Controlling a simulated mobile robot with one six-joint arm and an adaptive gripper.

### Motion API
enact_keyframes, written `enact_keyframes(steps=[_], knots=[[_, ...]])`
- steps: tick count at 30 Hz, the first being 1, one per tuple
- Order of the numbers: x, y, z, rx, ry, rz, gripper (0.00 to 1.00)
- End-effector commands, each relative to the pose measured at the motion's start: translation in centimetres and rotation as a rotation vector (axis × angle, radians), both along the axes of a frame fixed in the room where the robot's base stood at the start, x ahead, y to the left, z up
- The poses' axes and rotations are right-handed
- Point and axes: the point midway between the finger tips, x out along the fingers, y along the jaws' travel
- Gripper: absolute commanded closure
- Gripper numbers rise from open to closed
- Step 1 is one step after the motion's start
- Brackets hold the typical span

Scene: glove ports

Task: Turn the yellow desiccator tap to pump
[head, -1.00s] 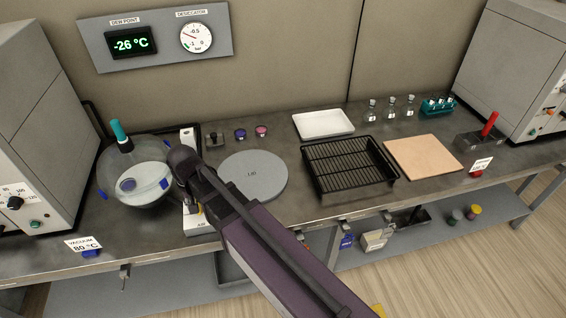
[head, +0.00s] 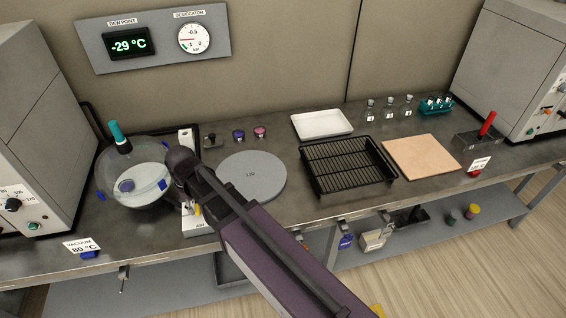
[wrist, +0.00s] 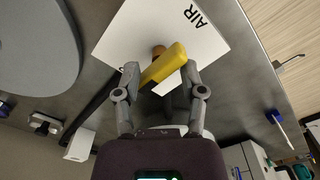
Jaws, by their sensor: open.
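The yellow tap handle (wrist: 168,62) lies slantwise across a white plate (wrist: 125,38) marked AIR in the wrist view. My gripper (wrist: 161,75) is open, with one finger on each side of the handle; I cannot tell whether either finger touches it. In the head view, a bit of the yellow tap (head: 197,209) shows beside my wrist, above the AIR end of the plate (head: 196,228). The glass desiccator (head: 150,190) stands just left. The desiccator gauge (head: 193,37) hangs on the wall panel.
A round grey disc (head: 252,176) lies close right of my arm. A black rack tray (head: 345,168), a white tray (head: 322,123) and a tan board (head: 421,157) lie farther right. A grey oven (head: 35,130) stands at the left. The dew point display (head: 128,43) reads -29 °C.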

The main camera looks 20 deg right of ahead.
Motion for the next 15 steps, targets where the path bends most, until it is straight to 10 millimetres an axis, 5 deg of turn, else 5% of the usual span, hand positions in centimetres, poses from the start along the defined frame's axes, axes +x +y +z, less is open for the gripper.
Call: enact_keyframes(steps=[15], knots=[[0.0, 0.0, 0.0, 0.0, 0.0, 0.341, 0.47]])
